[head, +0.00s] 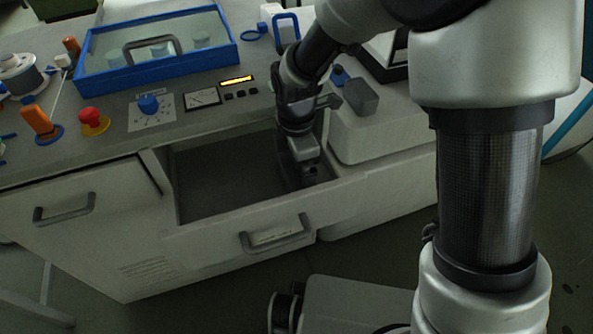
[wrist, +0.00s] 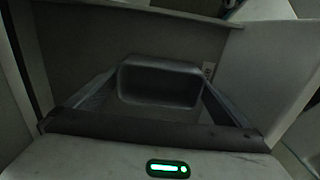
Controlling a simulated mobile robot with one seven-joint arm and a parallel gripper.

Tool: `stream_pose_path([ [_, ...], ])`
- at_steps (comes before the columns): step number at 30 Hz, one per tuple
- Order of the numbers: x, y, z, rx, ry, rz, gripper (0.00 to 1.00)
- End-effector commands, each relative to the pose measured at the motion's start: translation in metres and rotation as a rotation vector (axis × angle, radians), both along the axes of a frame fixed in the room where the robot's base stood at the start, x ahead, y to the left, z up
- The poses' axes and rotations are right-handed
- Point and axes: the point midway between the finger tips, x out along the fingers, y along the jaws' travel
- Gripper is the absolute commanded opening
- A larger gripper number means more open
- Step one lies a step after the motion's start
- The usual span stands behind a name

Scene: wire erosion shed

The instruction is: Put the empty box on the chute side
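A dark grey box with rounded corners and a dark, hollow-looking inside (wrist: 160,66) shows in the wrist view, straight ahead between the fingers. My gripper (wrist: 160,95) has its two fingers well apart, one along each side of the box. Whether they press on it I cannot tell. In the head view my gripper (head: 308,172) points down into the right end of an open drawer (head: 215,180), and the box is not clear there. A grey block-like container (head: 360,97) stands on the pale ledge right of the drawer, apart from the gripper. I cannot tell which part is the chute side.
The drawer front has a grey handle (head: 275,235). Behind the drawer, a panel carries a red button (head: 92,117), a blue knob (head: 149,104) and a dial. A blue-framed glass lid (head: 155,50) lies further back. The pale ledge (head: 385,135) has some free room.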

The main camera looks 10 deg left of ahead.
Motion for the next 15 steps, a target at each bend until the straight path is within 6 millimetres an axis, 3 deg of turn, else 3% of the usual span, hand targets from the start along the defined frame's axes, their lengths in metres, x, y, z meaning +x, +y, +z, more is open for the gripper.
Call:
stream_pose_path([
  [5,0.001,0.000,0.015,0.002,-0.002,0.000,1.00],
  [15,0.001,0.000,0.087,0.002,-0.003,0.000,1.00],
])
